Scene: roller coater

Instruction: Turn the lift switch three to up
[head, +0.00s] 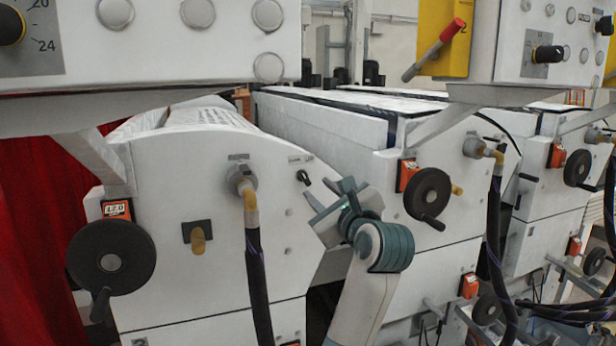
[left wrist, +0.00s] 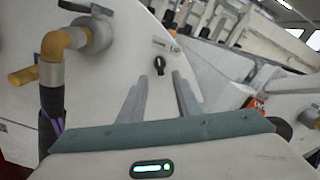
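A small black lift switch (head: 303,177) sits on the upper right of the near white machine's side panel, below a small label. In the left wrist view the switch (left wrist: 159,65) shows just beyond the fingertips, between their lines. My left gripper (head: 324,192) is just to the right of the switch in the head view. Its two grey fingers (left wrist: 160,82) are apart with nothing between them, and I see no contact with the switch. The switch's exact setting is too small to read. My right gripper is not in view.
A yellow-elbowed hose (head: 250,205) hangs left of the switch. A black handwheel (head: 111,259) is at the lower left, and another handwheel (head: 428,194) is on the machine behind my gripper. A control box (head: 180,40) overhangs at the top left.

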